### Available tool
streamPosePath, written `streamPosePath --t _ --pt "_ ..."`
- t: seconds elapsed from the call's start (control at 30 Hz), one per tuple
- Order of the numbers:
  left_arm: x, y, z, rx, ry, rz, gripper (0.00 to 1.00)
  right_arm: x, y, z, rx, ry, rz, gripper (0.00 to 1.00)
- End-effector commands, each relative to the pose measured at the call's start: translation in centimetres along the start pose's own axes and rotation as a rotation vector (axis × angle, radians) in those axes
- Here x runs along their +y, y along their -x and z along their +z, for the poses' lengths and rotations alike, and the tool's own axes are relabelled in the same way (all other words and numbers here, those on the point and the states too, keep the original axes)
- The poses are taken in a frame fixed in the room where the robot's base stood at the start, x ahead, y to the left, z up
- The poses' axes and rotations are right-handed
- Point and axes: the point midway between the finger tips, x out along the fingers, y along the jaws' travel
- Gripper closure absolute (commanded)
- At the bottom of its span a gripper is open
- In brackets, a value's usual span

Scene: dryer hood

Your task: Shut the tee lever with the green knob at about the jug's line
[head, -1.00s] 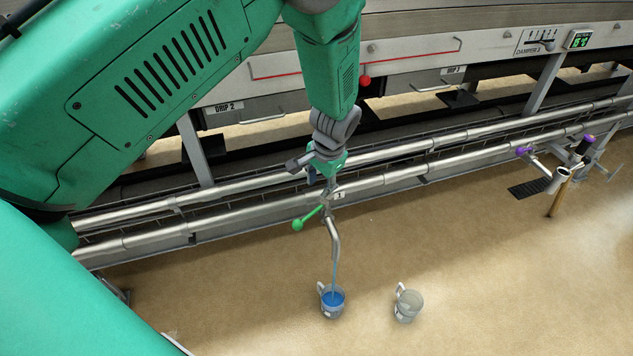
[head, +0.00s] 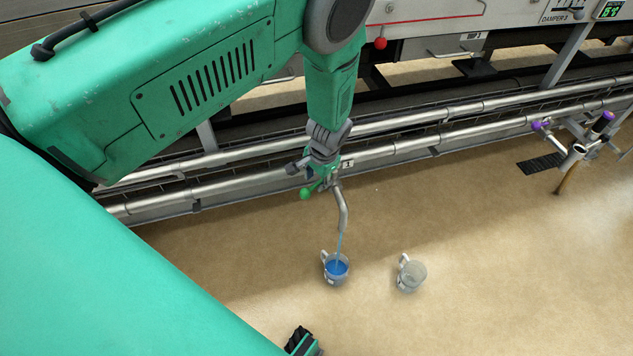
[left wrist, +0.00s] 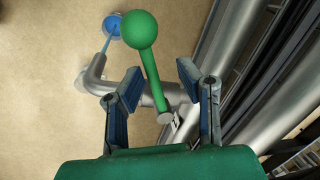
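The tee lever has a green ball knob (head: 306,193) on a green stem, beside the spout (head: 342,208). The knob shows large in the left wrist view (left wrist: 138,29). My left gripper (left wrist: 157,88) is open, its blue-padded fingers apart with the lever's stem between them and no clear contact. In the head view my left gripper (head: 318,176) is just above the lever, and its fingers are partly hidden. Blue liquid runs from the spout into a jug (head: 335,279). A dark part with green at the bottom edge may be my right gripper (head: 303,342).
A second jug (head: 411,275) without blue liquid stands to the right. Steel pipes (head: 430,144) run behind the spout. A fitting with purple knobs (head: 577,150) is at the far right. A red ball knob (head: 380,43) hangs above.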

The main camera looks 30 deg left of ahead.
Motion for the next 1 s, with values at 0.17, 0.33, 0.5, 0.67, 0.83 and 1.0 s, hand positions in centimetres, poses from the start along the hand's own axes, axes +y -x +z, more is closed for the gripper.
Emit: streamPosePath --t 0.17,0.33,0.5,0.67,0.83,1.0 --pt "0.28 -0.38 -0.13 0.001 -0.002 -0.005 0.69 0.02 -0.14 -0.01 0.0 0.0 0.0 0.6" --pt "0.22 -0.42 -0.13 0.001 -0.002 -0.004 0.69 0.05 -0.11 0.0 0.0 -0.001 0.001 0.6" --pt "0.06 -0.59 -0.07 0.001 -0.002 0.0 1.0 0.05 -0.12 0.0 0.0 -0.001 0.001 0.6" --pt "0.05 -0.78 -0.01 0.0 -0.001 0.003 1.0 0.03 -0.13 0.0 0.0 -0.001 0.0 0.6" --pt "0.19 -0.92 0.09 -0.006 -0.003 0.001 1.0 0.02 -0.15 0.0 0.0 -0.001 0.0 0.6" --pt "-0.58 -0.95 0.25 0.014 -0.118 0.004 1.0 0.04 0.75 -0.04 0.0 -0.001 0.0 0.6"
